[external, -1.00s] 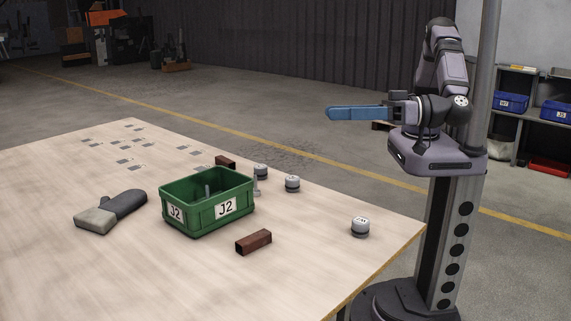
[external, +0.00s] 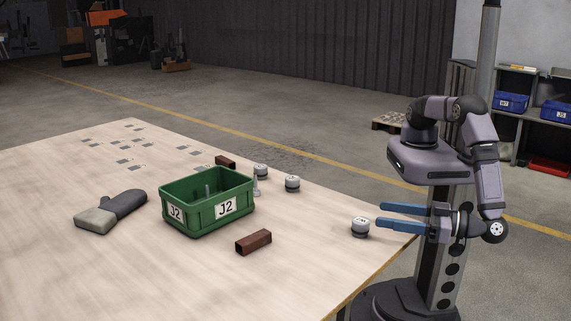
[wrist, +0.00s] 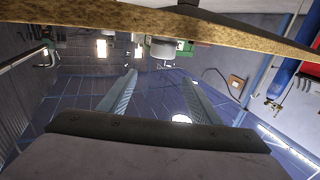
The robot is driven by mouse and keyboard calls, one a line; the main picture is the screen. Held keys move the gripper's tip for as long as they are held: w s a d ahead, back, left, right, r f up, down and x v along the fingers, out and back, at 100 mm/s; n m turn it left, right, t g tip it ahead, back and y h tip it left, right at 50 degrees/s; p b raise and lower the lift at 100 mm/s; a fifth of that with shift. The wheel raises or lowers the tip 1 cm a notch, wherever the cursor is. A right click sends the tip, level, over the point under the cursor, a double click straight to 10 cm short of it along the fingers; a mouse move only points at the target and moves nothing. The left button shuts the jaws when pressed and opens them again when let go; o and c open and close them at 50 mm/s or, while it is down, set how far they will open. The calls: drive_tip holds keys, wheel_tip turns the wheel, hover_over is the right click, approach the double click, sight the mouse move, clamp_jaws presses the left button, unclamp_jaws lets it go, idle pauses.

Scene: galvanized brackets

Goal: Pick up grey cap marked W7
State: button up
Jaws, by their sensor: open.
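Three grey caps stand on the table. The nearest cap (external: 360,228) is close to the table's right corner; its small top marking looks like an upside-down W7. The other two, one grey cap (external: 292,184) and another grey cap (external: 261,171), stand farther back, their markings too small to read.
A green J2 bin (external: 205,217) stands mid-table with bolts in it. A brown block (external: 253,242) lies before it, another brown block (external: 226,162) behind. A glove (external: 111,211) lies at left. The table's right edge (external: 383,262) runs below my gripper.

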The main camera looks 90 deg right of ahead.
sight(361, 220)
wheel_tip(361, 220, down, 3)
drive_tip(key=shift+r, duration=0.2)
drive_tip(key=shift+x, duration=1)
drive_tip(key=shift+p+x, duration=1)
drive_tip(key=shift+x, duration=1.7)
drive_tip(key=shift+f, duration=0.15)
drive_tip(key=c, duration=1.2)
